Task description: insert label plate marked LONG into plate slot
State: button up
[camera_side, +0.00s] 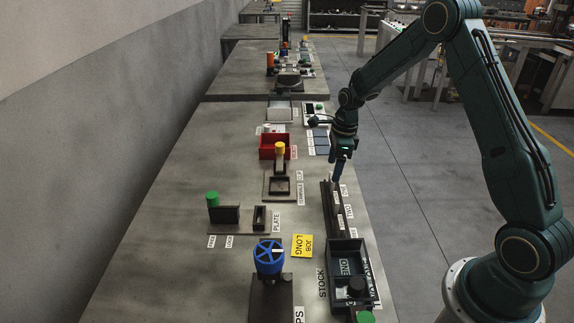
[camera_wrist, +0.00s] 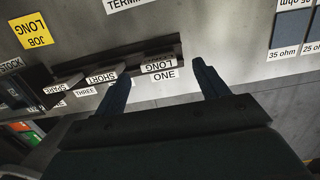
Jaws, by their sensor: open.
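The label plate marked LONG (camera_wrist: 158,66) stands in a dark rack (camera_wrist: 135,62) above a tag reading ONE in the wrist view. A plate marked SHORT (camera_wrist: 101,77) and one seemingly marked SPARE (camera_wrist: 56,89) are in the same rack. My gripper (camera_wrist: 160,80) is open and empty, its two fingers on either side of the LONG plate in the picture. I cannot tell how far above it they are. In the side view my gripper (camera_side: 338,178) is over the far end of the rack (camera_side: 332,208). A fixture labelled PLATE (camera_side: 238,230) has a dark frame with an opening (camera_side: 259,217).
A green knob (camera_side: 212,198) stands on the PLATE fixture. A blue handwheel (camera_side: 268,257) and yellow JOB LONG card (camera_side: 302,246) are nearer. A STOCK tray (camera_side: 346,245) lies nearer the camera than the rack. A red bin (camera_side: 273,147) is farther back. The table's left side is clear.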

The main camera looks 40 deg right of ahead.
jog(key=shift+a+f, duration=0.15)
jog(key=shift+f, duration=1.15)
jog(key=shift+a+f, duration=0.1)
jog(key=shift+f, duration=1.15)
jog(key=c, duration=1)
jog(key=shift+r, duration=0.15)
jog(key=shift+c, duration=0.2)
notch_tip(320, 180, up, 20)
jog(key=w+a+f, duration=0.2)
jog(key=a+f, duration=0.3)
jog(key=a, duration=0.7)
jog(key=w+a+f, duration=0.3)
jog(key=a+f, duration=0.3)
jog(key=a, duration=0.5)
jog(key=shift+w+a, duration=0.2)
jog(key=shift+a, duration=0.15)
